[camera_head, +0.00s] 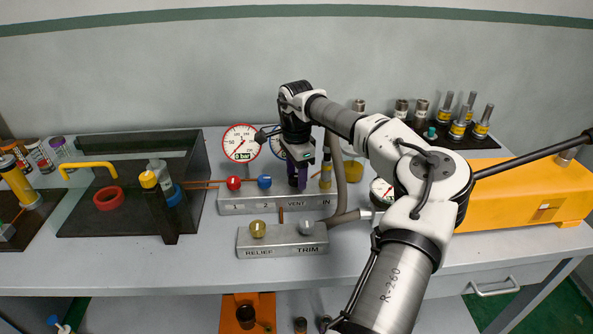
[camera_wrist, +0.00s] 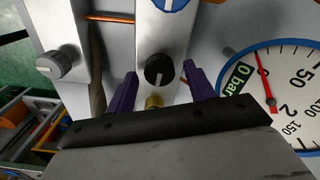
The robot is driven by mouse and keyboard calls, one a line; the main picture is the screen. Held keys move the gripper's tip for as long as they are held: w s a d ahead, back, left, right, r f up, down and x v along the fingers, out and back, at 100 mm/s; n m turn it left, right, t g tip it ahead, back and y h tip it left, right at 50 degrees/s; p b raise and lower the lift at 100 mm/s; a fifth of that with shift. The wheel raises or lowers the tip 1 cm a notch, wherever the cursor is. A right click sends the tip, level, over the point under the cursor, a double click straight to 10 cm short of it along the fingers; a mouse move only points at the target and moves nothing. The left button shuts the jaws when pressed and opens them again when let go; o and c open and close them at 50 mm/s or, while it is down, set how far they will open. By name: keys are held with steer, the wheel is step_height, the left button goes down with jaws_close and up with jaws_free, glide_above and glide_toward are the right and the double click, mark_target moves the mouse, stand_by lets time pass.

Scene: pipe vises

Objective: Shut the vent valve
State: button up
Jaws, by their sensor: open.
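The vent valve is a black round knob with a white line (camera_wrist: 159,70) on the grey manifold block, seen in the wrist view. In the head view, my gripper hides this knob above the VENT label (camera_head: 294,204). My gripper (camera_head: 297,176) points down over the block. Its purple fingers (camera_wrist: 158,77) are open, one on each side of the black knob. I cannot tell whether they touch it. The blue-rimmed gauge (camera_wrist: 285,95) has a red needle and a "0 bar" label.
Left of the vent spot are a red knob (camera_head: 233,183) and a blue knob (camera_head: 265,182). The front RELIEF/TRIM block (camera_head: 281,241) carries a brass knob (camera_head: 257,229) and a grey knob (camera_head: 306,227). A red-rimmed gauge (camera_head: 241,143) stands behind. A thick hose (camera_head: 339,175) runs close right of my gripper.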

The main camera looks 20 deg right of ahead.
steer(key=c, duration=1)
steer(key=shift+m, duration=0.4)
steer(key=m, duration=0.3)
steer(key=shift+b, duration=0.3)
steer(key=m, duration=0.4)
steer(key=shift+s+b, duration=0.1)
steer(key=shift+b, duration=0.3)
steer(key=m+b, duration=0.1)
steer(key=m, duration=0.4)
steer(key=shift+a+m+b, duration=0.1)
steer(key=shift+m+b, duration=0.2)
steer(key=shift+m, duration=1.6)
